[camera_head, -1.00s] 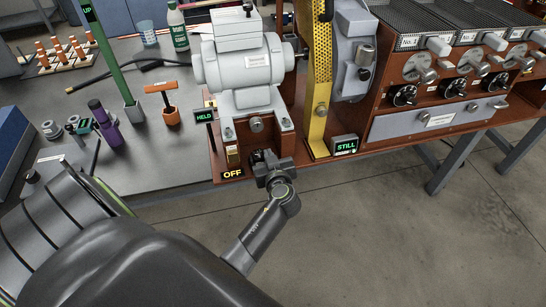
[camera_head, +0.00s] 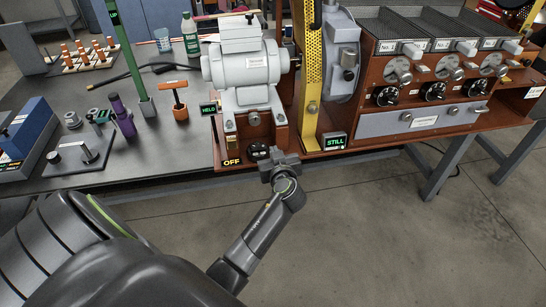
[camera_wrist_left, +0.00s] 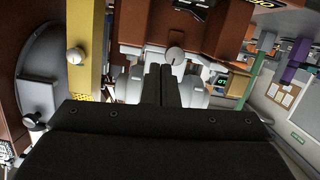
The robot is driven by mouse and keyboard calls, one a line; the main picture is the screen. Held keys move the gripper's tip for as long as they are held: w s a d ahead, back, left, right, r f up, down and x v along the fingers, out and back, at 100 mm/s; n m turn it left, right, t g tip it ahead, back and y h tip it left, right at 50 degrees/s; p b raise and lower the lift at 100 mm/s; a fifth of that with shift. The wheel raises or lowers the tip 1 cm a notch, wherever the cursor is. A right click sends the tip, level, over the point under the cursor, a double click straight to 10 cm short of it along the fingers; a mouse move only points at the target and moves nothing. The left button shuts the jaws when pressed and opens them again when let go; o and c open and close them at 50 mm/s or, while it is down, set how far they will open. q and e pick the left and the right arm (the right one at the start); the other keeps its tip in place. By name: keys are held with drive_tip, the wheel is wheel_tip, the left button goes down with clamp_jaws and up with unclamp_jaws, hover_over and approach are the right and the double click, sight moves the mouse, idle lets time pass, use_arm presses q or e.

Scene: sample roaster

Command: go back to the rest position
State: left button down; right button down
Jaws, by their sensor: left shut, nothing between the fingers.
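The grey motor (camera_head: 246,68) stands above the base, beyond the gripper. A sign reading HELD (camera_head: 208,109) is left of the motor, and a sign reading STILL (camera_head: 335,141) is to its right. My right gripper is not in the head view.
An orange-handled tool (camera_head: 179,100), a purple cylinder (camera_head: 122,115) and a green post (camera_head: 123,55) stand on the grey bench (camera_head: 180,150). The roaster's drawer panel (camera_head: 420,118) is at the right. Open floor (camera_head: 400,230) lies in front.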

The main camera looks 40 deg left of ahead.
use_arm(q)
drive_tip(key=shift+s+d, duration=0.1)
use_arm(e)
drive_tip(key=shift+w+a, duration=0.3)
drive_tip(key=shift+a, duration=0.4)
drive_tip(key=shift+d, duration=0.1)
